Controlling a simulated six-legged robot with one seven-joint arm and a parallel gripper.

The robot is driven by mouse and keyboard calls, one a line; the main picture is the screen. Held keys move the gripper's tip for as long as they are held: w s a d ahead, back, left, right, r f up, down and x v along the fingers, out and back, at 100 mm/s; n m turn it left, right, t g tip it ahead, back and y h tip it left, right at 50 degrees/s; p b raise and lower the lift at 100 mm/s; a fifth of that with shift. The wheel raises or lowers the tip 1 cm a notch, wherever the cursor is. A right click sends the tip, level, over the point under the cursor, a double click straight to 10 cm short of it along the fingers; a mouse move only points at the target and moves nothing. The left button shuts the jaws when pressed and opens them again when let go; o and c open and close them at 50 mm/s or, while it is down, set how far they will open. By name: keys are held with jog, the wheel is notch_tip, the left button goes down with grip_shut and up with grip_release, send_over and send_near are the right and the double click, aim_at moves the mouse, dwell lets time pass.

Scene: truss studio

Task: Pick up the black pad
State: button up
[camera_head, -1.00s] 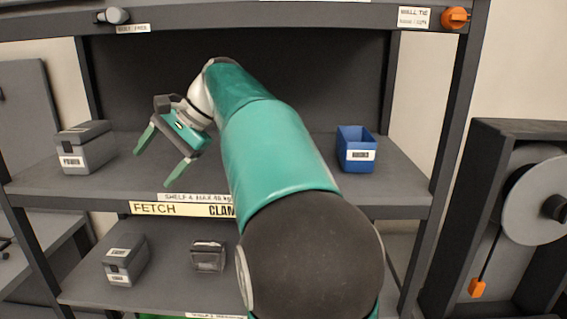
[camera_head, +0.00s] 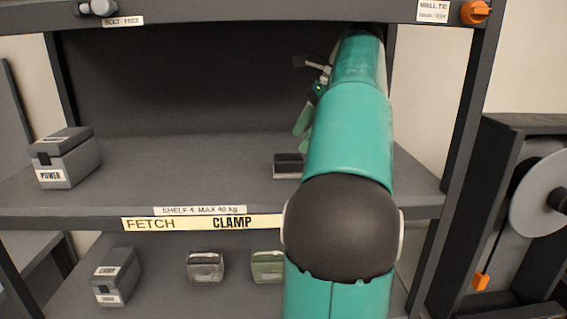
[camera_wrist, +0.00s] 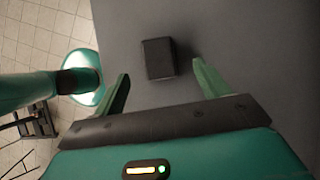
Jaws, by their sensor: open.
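The black pad (camera_wrist: 158,58) is a small dark block in the wrist view. It lies on the grey shelf surface, just beyond the tips of my gripper and roughly between them. A dark block that looks like it shows in the head view (camera_head: 288,160), on the upper shelf left of my arm. My gripper (camera_wrist: 160,74) is open and empty, with its two green fingers spread. In the head view, my gripper (camera_head: 307,112) is above the shelf and partly hidden behind my arm.
A grey box marked POWER (camera_head: 64,160) stands at the left of the upper shelf (camera_head: 190,175). The lower shelf holds a grey box (camera_head: 116,277) and two clear containers (camera_head: 206,266), (camera_head: 267,266). The middle of the upper shelf is clear. Shelf posts (camera_head: 448,110) bound the right side.

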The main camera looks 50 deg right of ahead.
aim_at(290, 156)
jog(key=shift+s+r+m, duration=0.1)
jog(key=shift+s+m, duration=0.2)
jog(key=shift+w+f, duration=0.25)
jog(key=shift+w, duration=0.1)
jog(key=shift+f, duration=0.35)
jog(key=shift+a+f, duration=0.25)
jog(key=x, duration=0.5)
jog(key=shift+w+a+f, duration=0.1)
jog(key=shift+w+f, duration=0.1)
jog(key=c, duration=1.1)
